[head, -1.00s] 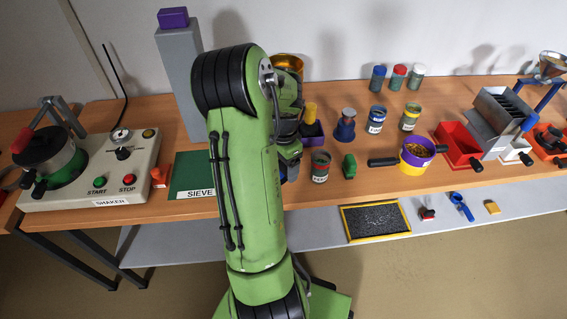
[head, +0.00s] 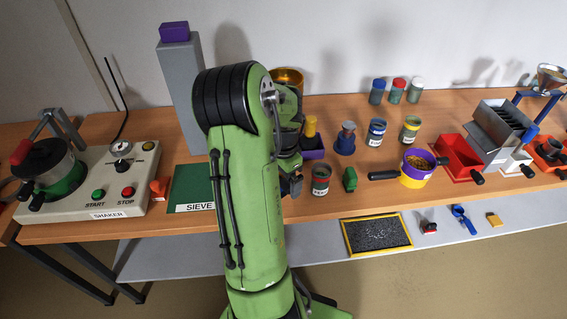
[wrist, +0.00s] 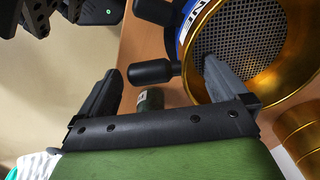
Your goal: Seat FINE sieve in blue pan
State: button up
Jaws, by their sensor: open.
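In the wrist view, the FINE sieve (wrist: 232,43) shows its grey mesh inside a brass ring. A blue band with a white label ending "INE" (wrist: 193,17) runs along its left side. I cannot tell whether the blue belongs to the sieve or to the blue pan. A black handle (wrist: 150,73) lies between the fingers of my open gripper (wrist: 160,68), with no grip visible. The right finger overlaps the mesh in the picture; its depth is unclear. A second black handle (wrist: 153,11) is above. In the head view my arm hides most of this area.
A shaker (head: 80,190) stands left of the green SIEVE mat (head: 190,185). A grey column (head: 180,95) with a purple block rises behind the mat. Right of my arm are several jars, a purple-and-yellow pan (head: 417,180) and a red box (head: 455,155). More brass (wrist: 305,130) shows in the wrist view.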

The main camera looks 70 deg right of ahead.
notch_tip(320, 180, up, 15)
jog(key=p, duration=0.4)
jog(key=shift+f, duration=0.15)
jog(key=w+a+r+n+t, duration=0.1)
jog(key=w+a+r+n, duration=0.3)
jog(key=a, duration=0.4)
jog(key=w+a+r+n+t+p, duration=0.1)
jog(key=w+a+r+n, duration=0.1)
jog(key=w+a+n, duration=0.45)
jog(key=w+a+r+n+t, duration=0.1)
jog(key=a+r+n, duration=0.25)
jog(key=a, duration=0.65)
jog(key=s+a+n+t, duration=0.2)
jog(key=s+a+n, duration=0.4)
jog(key=a+n, duration=0.4)
jog(key=shift+a+n+t+p, duration=0.3)
jog(key=shift+a+p, duration=0.15)
jog(key=shift+a, duration=0.25)
jog(key=shift+d, duration=0.1)
